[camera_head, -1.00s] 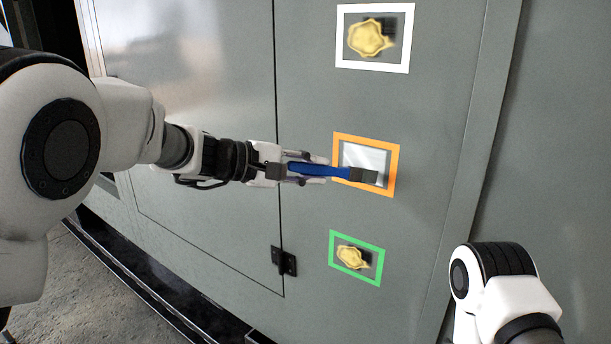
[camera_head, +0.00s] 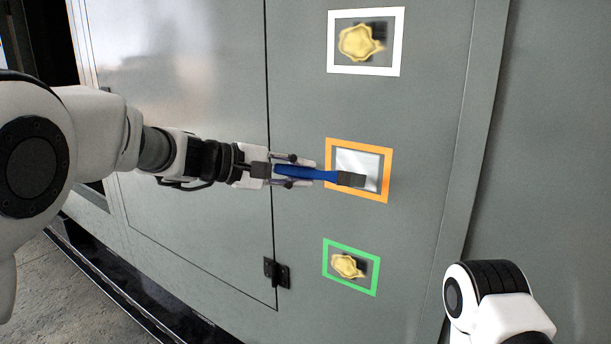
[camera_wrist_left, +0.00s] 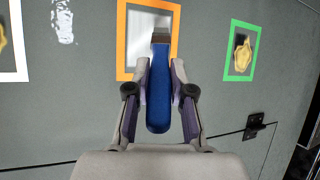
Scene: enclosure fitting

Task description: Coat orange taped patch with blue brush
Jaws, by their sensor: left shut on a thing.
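My left gripper (camera_head: 300,172) is shut on the blue brush (camera_head: 308,173), whose dark bristle end (camera_head: 351,180) points right. The orange taped patch (camera_head: 388,172) is a tape square on the grey panel with a whitish inside. The bristle end overlaps its lower left inside in the head view; I cannot tell whether it touches. In the left wrist view the brush (camera_wrist_left: 159,95) lies between the fingers, with its bristles over the lower part of the orange frame (camera_wrist_left: 121,45). My right gripper is not in view; only part of my right arm shows at lower right.
A white taped frame (camera_head: 398,42) with a yellow blob is above, and a green one (camera_head: 374,277) with a yellow blob is below. A dark hinge (camera_head: 277,272) sits by the door seam. A white smear (camera_wrist_left: 63,20) shows on the panel in the left wrist view.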

